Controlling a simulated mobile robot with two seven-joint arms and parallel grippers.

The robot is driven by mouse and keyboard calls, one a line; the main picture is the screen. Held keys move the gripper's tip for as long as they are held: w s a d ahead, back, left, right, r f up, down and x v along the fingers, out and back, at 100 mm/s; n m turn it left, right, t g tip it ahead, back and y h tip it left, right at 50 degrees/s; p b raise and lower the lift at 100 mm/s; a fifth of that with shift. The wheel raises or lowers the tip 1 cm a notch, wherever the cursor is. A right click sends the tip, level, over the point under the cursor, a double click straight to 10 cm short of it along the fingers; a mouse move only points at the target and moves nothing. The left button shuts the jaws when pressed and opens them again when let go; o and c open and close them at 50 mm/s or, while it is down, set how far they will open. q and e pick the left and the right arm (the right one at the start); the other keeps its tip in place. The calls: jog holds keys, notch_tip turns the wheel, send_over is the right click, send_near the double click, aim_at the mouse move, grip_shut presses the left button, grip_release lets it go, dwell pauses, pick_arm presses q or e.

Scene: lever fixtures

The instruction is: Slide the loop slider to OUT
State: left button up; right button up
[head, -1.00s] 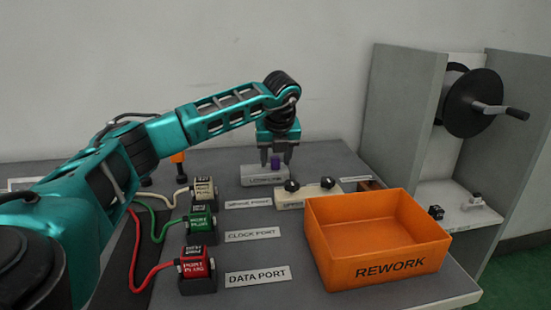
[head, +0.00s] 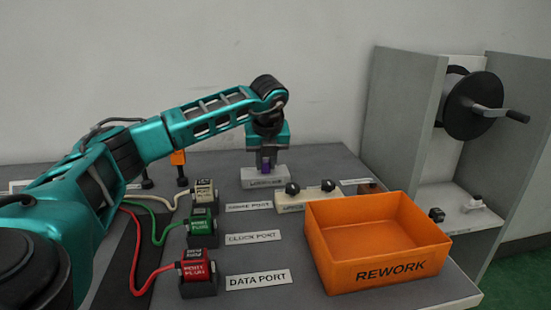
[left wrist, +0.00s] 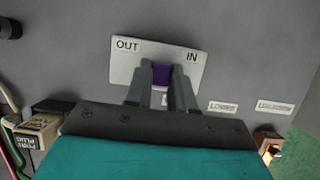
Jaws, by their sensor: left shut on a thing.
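The loop slider is a pale block (head: 264,180) at the back of the bench with a purple knob (head: 265,161) on top. The left wrist view shows its pale plate (left wrist: 122,72), with OUT printed at the left end and IN at the right. The purple knob (left wrist: 161,73) is near the middle of the plate, between the two words. My left gripper (head: 266,163) points down and is shut on the knob; its fingers (left wrist: 161,90) stand on either side of it. They hide part of the knob and plate. My right gripper is not in view.
A two-knob panel (head: 310,203) and an orange REWORK bin (head: 376,240) stand right of the slider. Several cabled plugs, including a red one (head: 196,268), sit to the left. A crank reel (head: 474,105) is at the far right.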

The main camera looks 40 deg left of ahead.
pick_arm(q)
jog(key=shift+s+a, duration=1)
jog(key=shift+s, duration=0.25)
jog(key=o, duration=0.9)
jog(key=shift+s+a, duration=0.1)
jog(key=shift+d+r, duration=0.2)
jog(key=shift+r, duration=0.3)
jog(key=p+v, duration=0.3)
jog(key=v, duration=0.9)
